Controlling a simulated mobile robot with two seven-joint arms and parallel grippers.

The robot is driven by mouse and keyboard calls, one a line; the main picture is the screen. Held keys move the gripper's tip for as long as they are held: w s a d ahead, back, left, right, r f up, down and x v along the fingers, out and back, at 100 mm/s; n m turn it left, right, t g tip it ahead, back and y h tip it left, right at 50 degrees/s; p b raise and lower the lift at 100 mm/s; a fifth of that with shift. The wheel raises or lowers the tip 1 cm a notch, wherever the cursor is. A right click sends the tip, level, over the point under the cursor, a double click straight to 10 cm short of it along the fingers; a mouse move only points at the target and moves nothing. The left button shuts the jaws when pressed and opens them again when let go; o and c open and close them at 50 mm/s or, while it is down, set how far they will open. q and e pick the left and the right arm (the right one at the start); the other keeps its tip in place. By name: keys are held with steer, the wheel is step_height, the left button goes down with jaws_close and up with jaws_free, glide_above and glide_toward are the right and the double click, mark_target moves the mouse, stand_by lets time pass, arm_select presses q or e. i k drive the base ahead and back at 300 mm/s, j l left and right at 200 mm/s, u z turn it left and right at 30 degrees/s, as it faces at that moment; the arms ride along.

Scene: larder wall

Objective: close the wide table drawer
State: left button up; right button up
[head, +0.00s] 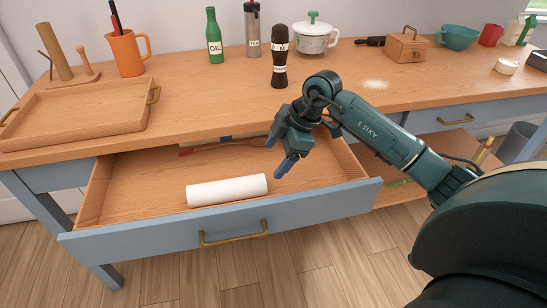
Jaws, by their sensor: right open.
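The wide table drawer (310,208) has a blue-grey front and is pulled well out from under the wooden tabletop. Its brass handle (233,234) sits in the middle of the front. Inside lie a white roll (227,190) near the front and a thin red item (225,146) toward the back. My right gripper (276,158) is open and empty, above the right part of the drawer. Its blue-tipped fingers point down and left, and it does not visibly touch the drawer front. My left gripper is not in view.
On the table (195,100) stand a wooden tray (85,112), an orange mug (126,54), a green oil bottle (214,36), a dark mill (280,58) and a white pot (314,38). A smaller drawer (450,117) at right is shut. The floor before the drawer is clear.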

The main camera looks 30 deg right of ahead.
mark_target(134, 204)
steer(key=k, duration=1)
